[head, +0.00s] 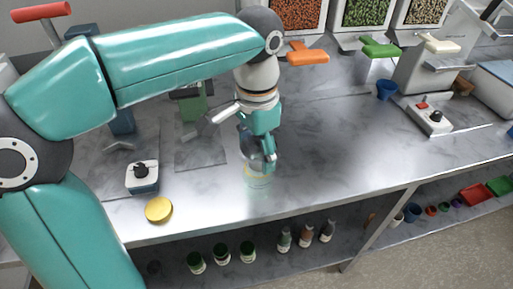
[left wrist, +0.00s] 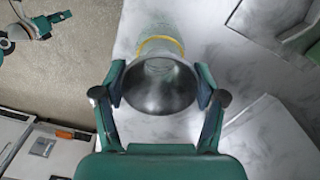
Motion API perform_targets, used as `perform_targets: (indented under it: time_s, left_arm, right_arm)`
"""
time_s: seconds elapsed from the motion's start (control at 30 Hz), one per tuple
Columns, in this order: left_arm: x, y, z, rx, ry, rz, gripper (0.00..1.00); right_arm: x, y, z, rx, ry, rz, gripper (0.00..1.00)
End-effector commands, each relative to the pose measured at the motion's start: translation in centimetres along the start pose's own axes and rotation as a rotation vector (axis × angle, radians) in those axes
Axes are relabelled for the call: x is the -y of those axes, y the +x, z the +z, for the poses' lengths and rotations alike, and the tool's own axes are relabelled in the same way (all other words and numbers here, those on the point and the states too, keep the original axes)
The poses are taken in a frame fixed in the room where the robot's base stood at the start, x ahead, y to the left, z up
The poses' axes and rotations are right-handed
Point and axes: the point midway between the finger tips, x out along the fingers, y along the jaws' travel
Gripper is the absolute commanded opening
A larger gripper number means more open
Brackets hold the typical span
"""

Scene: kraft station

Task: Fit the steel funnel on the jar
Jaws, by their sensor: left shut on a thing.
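The steel funnel (left wrist: 160,86) is between the fingers of my left gripper (left wrist: 158,88), its wide mouth facing the wrist camera. In the head view my left gripper (head: 268,160) points down and is shut on the funnel (head: 246,146), which is partly hidden behind the fingers. The clear glass jar (head: 257,182) with a yellow band stands on the counter just below the gripper. In the left wrist view the jar (left wrist: 158,32) shows beyond the funnel, towards the top. I cannot tell whether the funnel's spout is in the jar's neck.
A yellow lid (head: 158,210) lies near the counter's (head: 330,160) front edge. A small box with a black knob (head: 142,175) stands at left. Several bottles and jars stand on the shelf below. The counter right of the jar is clear. Dispensers line the back.

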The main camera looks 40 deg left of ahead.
Motion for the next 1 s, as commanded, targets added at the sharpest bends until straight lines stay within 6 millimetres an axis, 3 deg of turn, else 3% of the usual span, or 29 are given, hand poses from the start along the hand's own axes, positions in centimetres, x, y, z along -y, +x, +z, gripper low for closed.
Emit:
perform_targets:
  time_s: [0.7, 0.73, 0.87, 1.0]
  left_arm:
    - [0.01, 0.95, 0.01, 0.0, 0.0, 0.0, 0.35]
    - [0.01, 0.95, 0.01, 0.0, 0.0, 0.0, 0.76]
    - [0.01, 0.95, 0.01, 0.0, 0.0, 0.0, 0.97]
    - [0.01, 0.95, 0.01, 0.0, 0.0, 0.0, 1.0]
  right_arm:
    - [-0.2, 0.56, -0.01, 0.0, 0.0, 0.0, 0.4]
    - [-0.2, 0.56, -0.01, 0.0, 0.0, 0.0, 0.4]
    - [-0.21, 0.57, -0.01, 0.0, 0.0, 0.0, 0.4]
    - [-0.2, 0.57, 0.0, 0.0, 0.0, 0.0, 0.4]
